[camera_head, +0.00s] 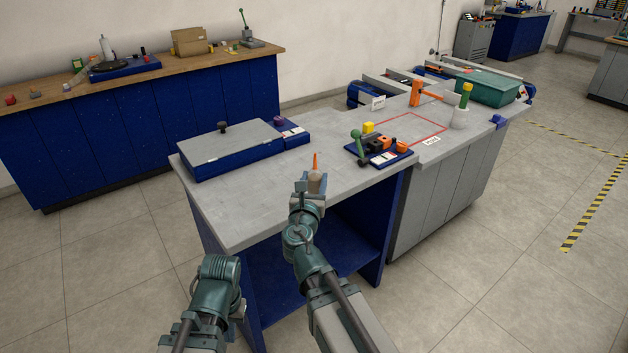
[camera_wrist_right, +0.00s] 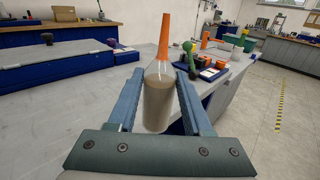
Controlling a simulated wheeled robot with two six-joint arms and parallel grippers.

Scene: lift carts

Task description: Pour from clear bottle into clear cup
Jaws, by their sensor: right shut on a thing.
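The clear bottle (camera_wrist_right: 158,98) has an orange pointed nozzle and grey-brown contents. It stands upright between the fingers of my right gripper (camera_wrist_right: 160,108), which is shut on it. In the head view the bottle (camera_head: 315,180) shows at the end of my right arm, over the front part of the grey table; whether it touches the tabletop I cannot tell. My left arm is low at the left, in front of the table; its gripper (camera_head: 240,308) is small and its fingers are not clear. I cannot make out a clear cup in either view.
A flat grey-topped blue box (camera_head: 232,148) lies on the table (camera_head: 250,210) at left. A blue tray (camera_head: 380,152) with green and orange items is at right, near a yellow block (camera_head: 368,127). A white holder (camera_head: 460,118) and green bin (camera_head: 487,88) stand farther back.

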